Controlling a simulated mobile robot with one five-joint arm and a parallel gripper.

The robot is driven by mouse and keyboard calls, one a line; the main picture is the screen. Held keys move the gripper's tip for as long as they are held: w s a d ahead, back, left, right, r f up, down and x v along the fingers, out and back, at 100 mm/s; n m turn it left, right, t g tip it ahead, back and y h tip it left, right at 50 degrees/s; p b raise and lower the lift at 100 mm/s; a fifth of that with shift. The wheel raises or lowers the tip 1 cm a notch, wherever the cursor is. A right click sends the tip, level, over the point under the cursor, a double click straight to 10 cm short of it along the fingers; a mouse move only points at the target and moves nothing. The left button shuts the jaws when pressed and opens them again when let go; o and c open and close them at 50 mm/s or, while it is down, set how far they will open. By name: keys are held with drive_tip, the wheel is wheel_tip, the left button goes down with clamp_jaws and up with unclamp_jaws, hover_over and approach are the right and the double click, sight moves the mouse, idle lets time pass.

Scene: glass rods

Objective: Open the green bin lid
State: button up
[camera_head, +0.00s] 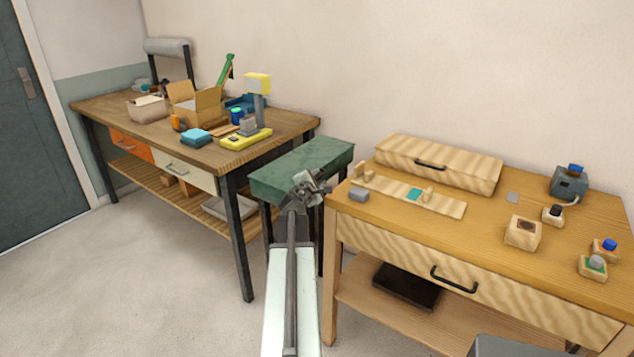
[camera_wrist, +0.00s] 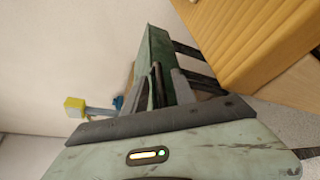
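The green bin (camera_head: 277,187) stands on dark legs in the gap between the two workbenches. Its green lid (camera_head: 310,160) lies flat across the top and looks closed. My gripper (camera_head: 310,184) is in front of the bin, overlapping its front edge near the right side; I cannot tell whether it touches. In the wrist view, the bin (camera_wrist: 154,48) appears turned on its side, just beyond my gripper's dark fingers (camera_wrist: 160,85). The fingers overlap the bin, and I cannot tell how far apart they are. My gripper and forearm hide part of the bin's front.
A wooden workbench (camera_head: 478,232) with a wooden case (camera_head: 437,165) and small blocks is close on the right. The left workbench (camera_head: 247,157) holds a cardboard box (camera_head: 196,104) and a yellow-topped tool (camera_head: 257,84). The floor at left is clear.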

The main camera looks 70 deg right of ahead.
drive_tip(key=shift+d+f, duration=0.15)
drive_tip(key=shift+d, duration=0.3)
clamp_jaws()
idle(1.1)
